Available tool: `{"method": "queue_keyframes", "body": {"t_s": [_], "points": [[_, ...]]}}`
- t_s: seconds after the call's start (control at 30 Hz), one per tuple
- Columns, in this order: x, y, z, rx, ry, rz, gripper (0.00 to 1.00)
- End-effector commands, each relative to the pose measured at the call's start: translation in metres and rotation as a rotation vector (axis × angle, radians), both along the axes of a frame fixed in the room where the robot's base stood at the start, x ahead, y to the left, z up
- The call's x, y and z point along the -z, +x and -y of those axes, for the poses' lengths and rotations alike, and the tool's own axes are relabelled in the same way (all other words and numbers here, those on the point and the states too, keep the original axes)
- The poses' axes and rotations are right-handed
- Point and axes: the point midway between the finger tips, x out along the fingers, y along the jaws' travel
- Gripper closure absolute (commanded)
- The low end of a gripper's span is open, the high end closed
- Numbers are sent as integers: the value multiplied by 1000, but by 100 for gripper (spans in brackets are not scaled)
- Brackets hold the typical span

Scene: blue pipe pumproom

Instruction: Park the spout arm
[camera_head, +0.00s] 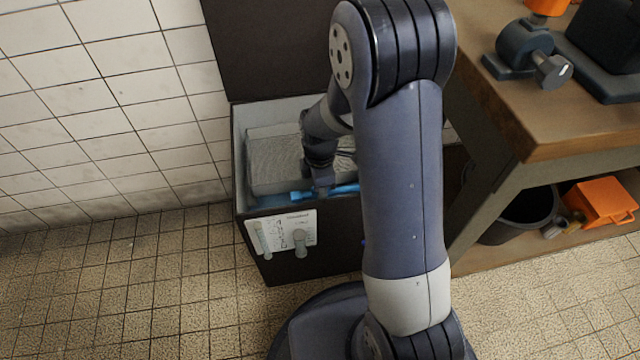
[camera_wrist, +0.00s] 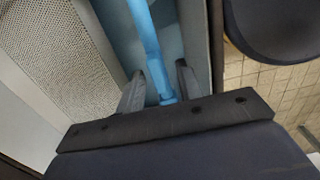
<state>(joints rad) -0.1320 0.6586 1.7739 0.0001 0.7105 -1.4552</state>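The blue spout arm (camera_head: 345,189) lies low inside the open dark box (camera_head: 300,250), near its front wall. In the wrist view the blue spout arm (camera_wrist: 145,38) runs from the top edge down between the fingers of my gripper (camera_wrist: 160,72). The fingers are apart, with a visible gap on each side of the blue tube, so my gripper is open around it. In the head view my gripper (camera_head: 322,186) reaches down into the box at the tube. My own arm hides the box's right part and the tube's right end.
A mesh-topped grey block (camera_head: 275,158) fills much of the box, whose dark lid (camera_head: 265,50) stands open behind. A white control panel (camera_head: 282,235) with a knob is on the front. A wooden workbench (camera_head: 570,135) stands right, with a dark bucket (camera_head: 520,215) and orange container (camera_head: 600,202) below.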

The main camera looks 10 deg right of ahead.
Motion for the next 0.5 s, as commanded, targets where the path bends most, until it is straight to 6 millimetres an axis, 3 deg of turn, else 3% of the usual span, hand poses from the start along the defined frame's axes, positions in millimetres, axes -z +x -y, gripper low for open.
{"method": "queue_keyframes", "body": {"t_s": [0.23, 0.5], "points": [[-9, 1, 0, 1, 0, 3, 65], [-62, 1, 0, 0, 1, 5, 65]]}}
